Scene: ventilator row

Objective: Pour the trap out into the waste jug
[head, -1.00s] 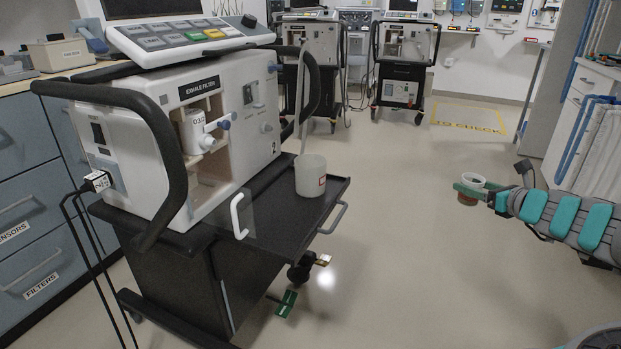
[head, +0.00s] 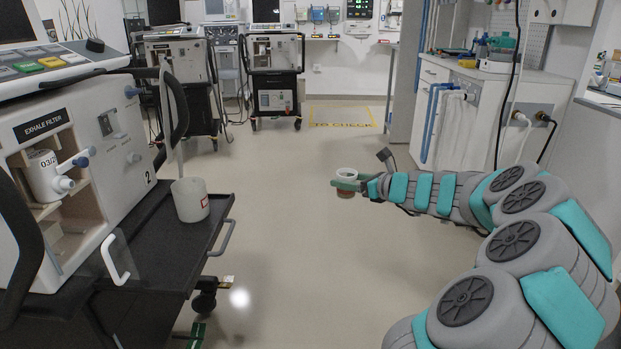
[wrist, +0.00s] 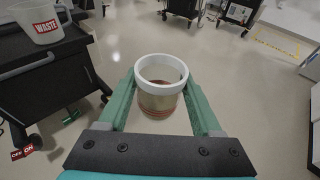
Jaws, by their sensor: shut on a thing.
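The trap is a small cup with a white rim and a reddish-brown lower part (wrist: 160,103). My gripper (head: 347,186) is shut on it, with a green finger on each side in the wrist view. It is held upright over open floor, right of the cart; dark reddish fluid seems to show low in it. The waste jug (head: 190,200) is a whitish jug on the black cart shelf, left of my gripper and apart from it. In the wrist view the jug (wrist: 40,22) shows its red WASTE label and handle at the upper left.
The ventilator (head: 80,165) with its open exhale filter bay stands at the left on the black cart. The shelf (head: 150,265) has a grey side handle. Two more ventilators (head: 275,75) stand at the back. A white counter (head: 480,110) is at the right. The middle floor is clear.

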